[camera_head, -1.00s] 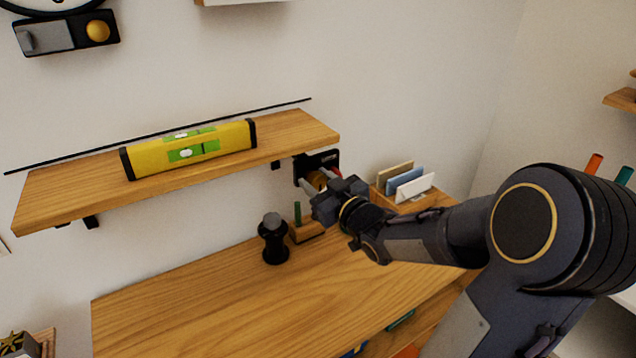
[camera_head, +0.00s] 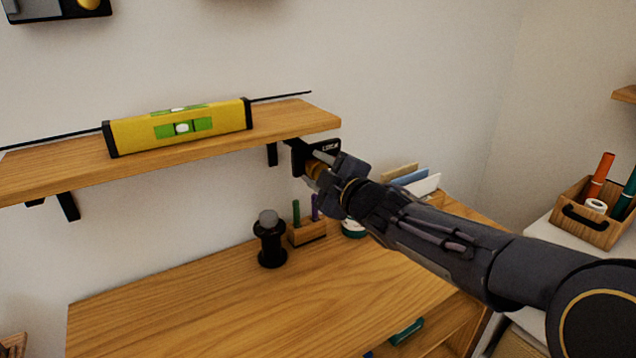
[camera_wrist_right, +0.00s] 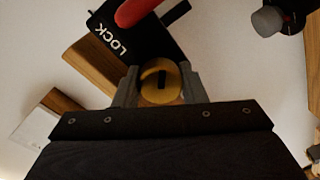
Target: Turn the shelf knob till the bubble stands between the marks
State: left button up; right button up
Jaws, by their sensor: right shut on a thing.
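The yellow spirit level (camera_head: 135,136) lies on the wooden shelf (camera_head: 75,171). The white bubble (camera_head: 182,128) in its green front vial stands about mid-vial; a dark mark shows just right of it, but the left mark is too small to make out. The brass shelf knob (camera_head: 314,169) is under the shelf's right end, partly hidden by my right gripper (camera_head: 322,168). In the right wrist view, the knob (camera_wrist_right: 160,82) with its dark slot sits between the two fingers (camera_wrist_right: 158,88), which are shut on it. My left gripper is out of view.
A black plate marked LOCK (camera_wrist_right: 121,42) with a red lever (camera_wrist_right: 133,11) is beside the knob. Below, the desk (camera_head: 190,310) holds a black grey-topped object (camera_head: 270,240) and a pen block (camera_head: 307,233). Card holders stand behind my right arm.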

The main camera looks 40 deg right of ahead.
jog(key=n+b, duration=0.2)
jog(key=n, duration=0.1)
jog(key=shift+f, duration=0.2)
jog(key=shift+n+b, duration=0.65)
jog(key=shift+n, duration=0.65)
jog(key=shift+r, duration=0.1)
jog(key=o, duration=1)
